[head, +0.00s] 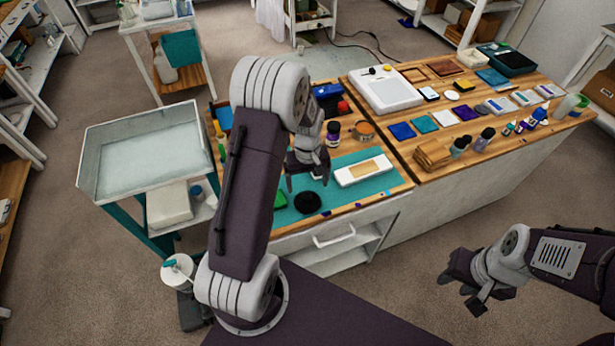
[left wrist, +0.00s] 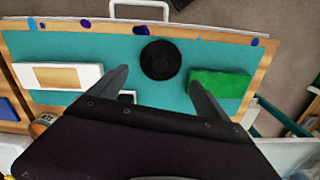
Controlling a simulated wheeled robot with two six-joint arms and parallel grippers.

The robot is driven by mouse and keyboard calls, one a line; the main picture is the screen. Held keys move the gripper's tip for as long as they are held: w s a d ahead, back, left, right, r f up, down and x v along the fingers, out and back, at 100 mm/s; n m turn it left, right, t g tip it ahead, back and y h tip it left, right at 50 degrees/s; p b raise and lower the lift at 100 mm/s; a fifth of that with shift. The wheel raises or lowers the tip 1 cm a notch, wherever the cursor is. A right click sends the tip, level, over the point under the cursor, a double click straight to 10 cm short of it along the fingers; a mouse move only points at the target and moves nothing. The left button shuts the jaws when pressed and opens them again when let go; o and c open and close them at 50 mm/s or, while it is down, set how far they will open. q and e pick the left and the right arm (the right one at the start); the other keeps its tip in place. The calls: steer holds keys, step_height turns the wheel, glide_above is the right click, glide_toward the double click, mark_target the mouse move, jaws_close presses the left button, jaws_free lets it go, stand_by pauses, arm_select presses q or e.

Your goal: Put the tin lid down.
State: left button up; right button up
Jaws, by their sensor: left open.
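My left gripper (head: 307,183) is open above the teal mat (head: 342,201); nothing shows between its fingers in the left wrist view (left wrist: 159,77). A flat black round piece (head: 307,203) lies on the mat near the front edge; it also shows just beyond the fingertips in the left wrist view (left wrist: 160,59). I cannot tell for certain whether it is the tin lid. A round tin (head: 363,131) with an orange-brown top stands behind the mat. My right gripper (head: 470,287) is over the floor at the right, away from the tables; its jaw opening is unclear.
A white block with a wooden inset (head: 363,170) and a green piece (left wrist: 219,84) lie on the mat either side of the black piece. A dark bottle (head: 333,134) stands behind. The right table (head: 500,152) is crowded. A tray cart (head: 140,185) stands left.

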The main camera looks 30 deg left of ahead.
mark_target(308, 196)
arm_select(q)
steer(key=s+d+r+m, duration=0.3)
steer(key=s+m, duration=0.1)
steer(key=s, duration=0.2)
steer(key=s+d+r+m+t, duration=0.1)
steer(key=s+d+r+m, duration=0.2)
steer(key=s, duration=0.4)
steer(key=shift+d+r+m, duration=0.4)
steer(key=shift+d+r, duration=0.2)
steer(key=shift+d, duration=0.2)
